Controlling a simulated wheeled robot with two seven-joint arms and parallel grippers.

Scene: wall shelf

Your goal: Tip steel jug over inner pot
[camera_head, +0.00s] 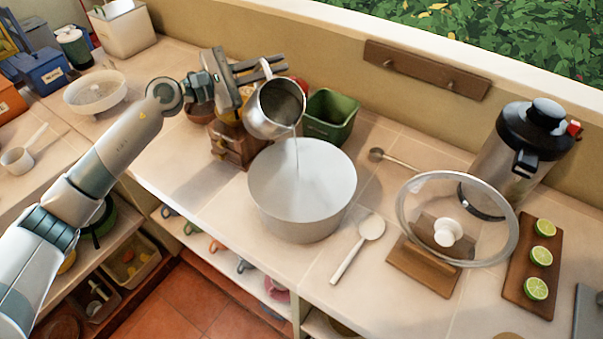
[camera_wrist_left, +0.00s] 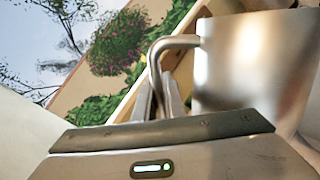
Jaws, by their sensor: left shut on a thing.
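The steel jug (camera_head: 275,108) is tilted over the left rim of the large white pot (camera_head: 303,205). A thin pale stream (camera_head: 297,150) runs from its lip down into the pot. My left gripper (camera_head: 268,72) is shut on the jug's handle. In the left wrist view the jug (camera_wrist_left: 255,65) fills the right side, and its bent handle (camera_wrist_left: 165,45) runs down between the fingers (camera_wrist_left: 160,100). The pot's inside looks plain white, and I cannot make out a separate inner pot or the liquid level. My right gripper is not in view.
A white spoon (camera_head: 358,247), a glass lid (camera_head: 458,215) on a wooden stand, a steel urn (camera_head: 500,160) and a lime board (camera_head: 530,265) are to the right.

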